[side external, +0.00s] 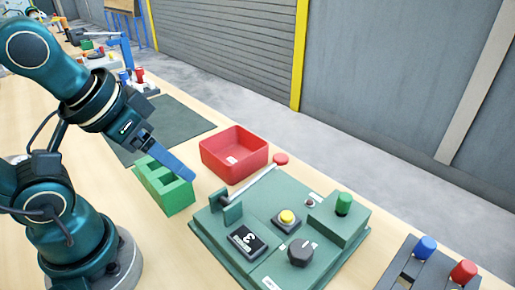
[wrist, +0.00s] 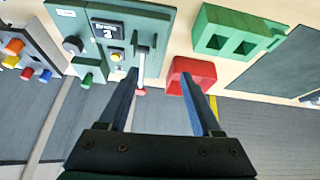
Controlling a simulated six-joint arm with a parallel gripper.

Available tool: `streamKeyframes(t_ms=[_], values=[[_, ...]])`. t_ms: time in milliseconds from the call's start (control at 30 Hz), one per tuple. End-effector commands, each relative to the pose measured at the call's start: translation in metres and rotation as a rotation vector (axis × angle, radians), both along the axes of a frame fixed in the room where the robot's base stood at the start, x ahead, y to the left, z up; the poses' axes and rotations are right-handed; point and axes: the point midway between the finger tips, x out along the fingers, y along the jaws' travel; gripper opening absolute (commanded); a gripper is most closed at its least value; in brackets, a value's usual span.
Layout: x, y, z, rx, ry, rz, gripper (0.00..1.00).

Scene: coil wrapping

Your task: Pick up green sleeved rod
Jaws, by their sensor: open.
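A green sleeved rod (side external: 344,203) stands upright in a raised block at the right of the green panel (side external: 262,263). Only its green upper part shows. In the wrist view the green rod (wrist: 87,79) is at the left. My gripper (side external: 190,177) is well to the left of it, above the table near a green slotted block. In the wrist view my gripper (wrist: 160,72) has its two fingers wide apart, with nothing held between them.
A red bin (side external: 234,151) sits behind the panel. The green slotted block (side external: 163,186) is beneath my gripper. A metal spindle (side external: 252,186) with a red end projects from the panel. A rack with blue (side external: 425,247) and red (side external: 463,271) rods is at the right.

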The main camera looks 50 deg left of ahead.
Motion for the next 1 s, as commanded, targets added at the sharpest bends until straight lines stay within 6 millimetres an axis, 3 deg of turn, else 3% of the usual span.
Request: streamKeyframes(t_ms=[267, 533, 667, 800, 1000], values=[[0.058, 0.002, 0.049, -0.044, -0.108, 0.153, 0.66], [0.132, -0.035, 0.064, -0.07, -0.134, 0.173, 0.66], [0.164, -0.068, 0.054, -0.072, -0.131, 0.152, 0.66], [0.189, -0.11, 0.032, -0.061, -0.117, 0.105, 0.66], [0.198, -0.163, -0.013, -0.012, -0.071, 0.0, 0.66]])
